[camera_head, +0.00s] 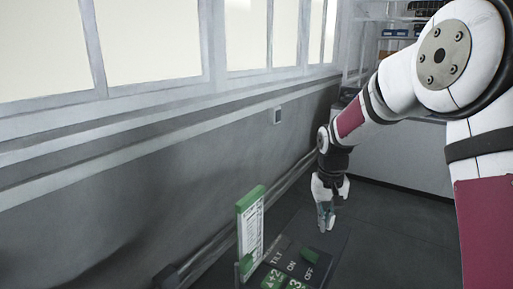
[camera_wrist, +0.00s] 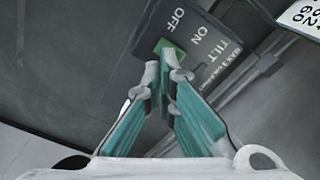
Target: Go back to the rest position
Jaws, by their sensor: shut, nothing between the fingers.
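The fingertips partly cover the switch there. I cannot tell which way it is set, nor the gap to the fingertips.
A green-edged card (camera_head: 251,228) stands upright at the panel's left. A grey wall (camera_head: 130,190) with windows runs along the left. A pale cabinet (camera_head: 400,155) and shelves (camera_head: 392,42) stand at the back right. Dark floor (camera_head: 390,235) is clear right of the panel.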

